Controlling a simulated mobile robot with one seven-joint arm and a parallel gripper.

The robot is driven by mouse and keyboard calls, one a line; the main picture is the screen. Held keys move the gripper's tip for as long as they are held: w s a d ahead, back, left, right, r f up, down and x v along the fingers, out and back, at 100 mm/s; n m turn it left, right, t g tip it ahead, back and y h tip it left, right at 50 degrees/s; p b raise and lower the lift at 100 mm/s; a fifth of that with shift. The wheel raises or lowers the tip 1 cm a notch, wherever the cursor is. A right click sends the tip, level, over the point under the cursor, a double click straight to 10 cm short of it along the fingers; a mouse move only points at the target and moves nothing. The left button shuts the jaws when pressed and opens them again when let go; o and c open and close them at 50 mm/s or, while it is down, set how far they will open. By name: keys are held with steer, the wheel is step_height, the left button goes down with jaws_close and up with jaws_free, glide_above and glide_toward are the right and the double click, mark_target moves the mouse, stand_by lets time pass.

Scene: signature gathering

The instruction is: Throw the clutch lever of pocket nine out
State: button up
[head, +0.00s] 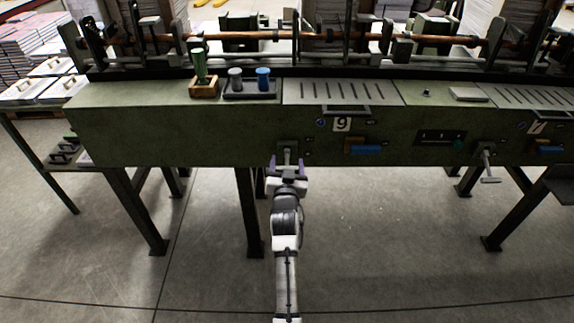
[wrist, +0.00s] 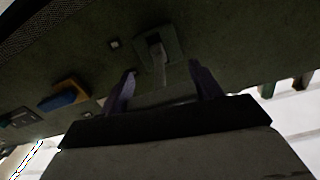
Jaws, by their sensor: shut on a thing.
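The green machine front (head: 210,140) carries a plate marked 9 (head: 342,125) at pocket nine. Below and left of that plate, the clutch lever (head: 287,157) comes out of a square mount on the front. My gripper (head: 286,168) is at this lever from below, its purple fingers shut on it. In the wrist view the lever (wrist: 158,66) runs from its dark slotted mount (wrist: 172,42) down between the fingers of my gripper (wrist: 160,85). The lever's lower end is hidden by the gripper.
A blue handle (head: 364,149) sits right of the lever and also shows in the wrist view (wrist: 62,98). Another lever (head: 487,163) hangs farther right. Machine legs (head: 249,215) stand left of my arm. The floor (head: 380,240) beneath is clear.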

mark_target(287, 162)
steer(key=shift+w+r+g+p, duration=0.15)
steer(key=shift+r+g+p, duration=0.6)
steer(key=shift+p, duration=1.15)
steer(key=shift+r+b, duration=0.15)
steer(key=shift+b, duration=0.15)
steer(key=shift+w+r+t, duration=0.25)
steer(key=shift+r, duration=0.3)
steer(key=o, duration=1.4)
steer(key=shift+f, duration=0.2)
steer(key=shift+s, duration=0.1)
